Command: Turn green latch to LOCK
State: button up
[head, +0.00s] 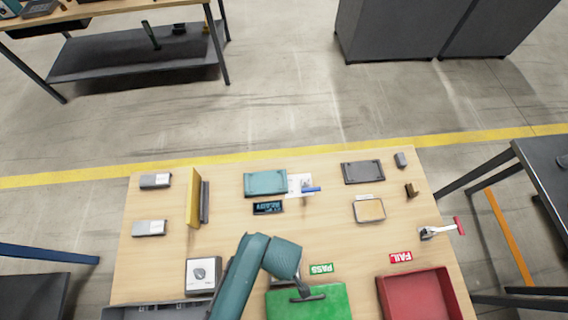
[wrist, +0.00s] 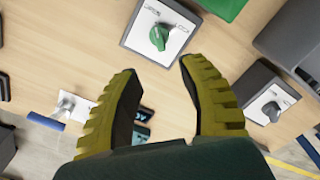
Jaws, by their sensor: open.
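The knob lies just beyond the gap between the fingertips, apart from both. In the head view my arm hides most of this box and the latch.
A second knob box, with a grey knob (wrist: 271,108), stands to the right in the wrist view. A green tray (head: 335,302) and a red tray (head: 418,295) lie at the table's near side. A blue-handled clamp (head: 311,189) and a small display (head: 268,208) are farther back.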

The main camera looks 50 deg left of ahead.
notch_tip(320, 180, down, 12)
jog(key=b, duration=0.3)
grip_shut()
